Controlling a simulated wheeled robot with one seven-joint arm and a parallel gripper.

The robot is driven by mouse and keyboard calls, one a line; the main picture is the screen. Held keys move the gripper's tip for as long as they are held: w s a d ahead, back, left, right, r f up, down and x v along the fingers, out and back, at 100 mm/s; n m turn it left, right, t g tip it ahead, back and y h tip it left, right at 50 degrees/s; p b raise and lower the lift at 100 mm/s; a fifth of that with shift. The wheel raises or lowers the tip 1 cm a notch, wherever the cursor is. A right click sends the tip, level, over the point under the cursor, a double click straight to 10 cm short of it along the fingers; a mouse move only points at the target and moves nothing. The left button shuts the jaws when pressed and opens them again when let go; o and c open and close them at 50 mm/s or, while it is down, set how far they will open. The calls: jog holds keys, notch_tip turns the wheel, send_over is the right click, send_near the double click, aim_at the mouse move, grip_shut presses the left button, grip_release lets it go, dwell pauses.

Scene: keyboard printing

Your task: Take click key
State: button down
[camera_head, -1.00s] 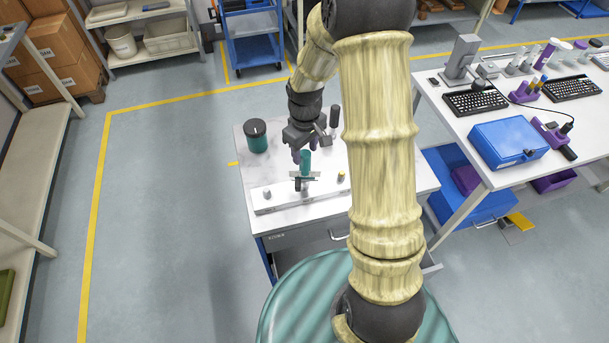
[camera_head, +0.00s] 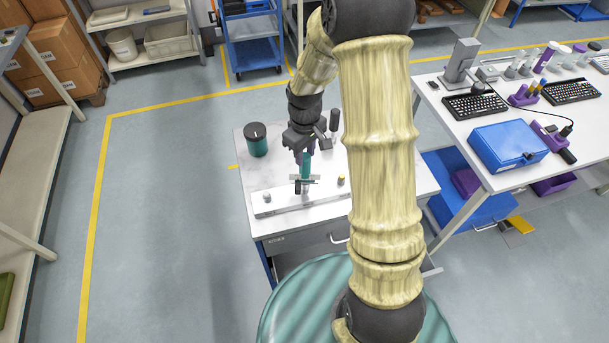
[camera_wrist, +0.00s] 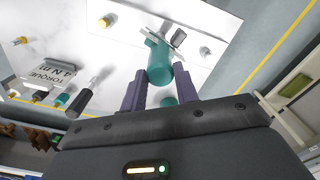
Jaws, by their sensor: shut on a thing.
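The click key has a teal handle (camera_head: 306,167), upright in the head view, with a grey metal cross-piece at its lower end over the white base block (camera_head: 262,207). In the wrist view, the teal handle (camera_wrist: 159,66) lies between the purple fingers. My gripper (camera_head: 304,150) is above the block and shut on the upper part of the handle; it also shows in the wrist view (camera_wrist: 160,90). I cannot tell whether the lower end rests on the block.
A dark upright cylinder (camera_head: 334,121) is behind the gripper. A yellow-topped peg (camera_head: 341,181) and a grey knob (camera_head: 268,197) flank the tool. The long bench (camera_head: 440,103) is at right.

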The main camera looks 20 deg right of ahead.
jog(key=shift+r+p, duration=0.95)
jog(key=shift+r, duration=0.4)
jog(key=shift+r+p, duration=1.7)
jog(key=shift+r, duration=0.35)
jog(key=c, duration=1.8)
grip_release()
grip_shut()
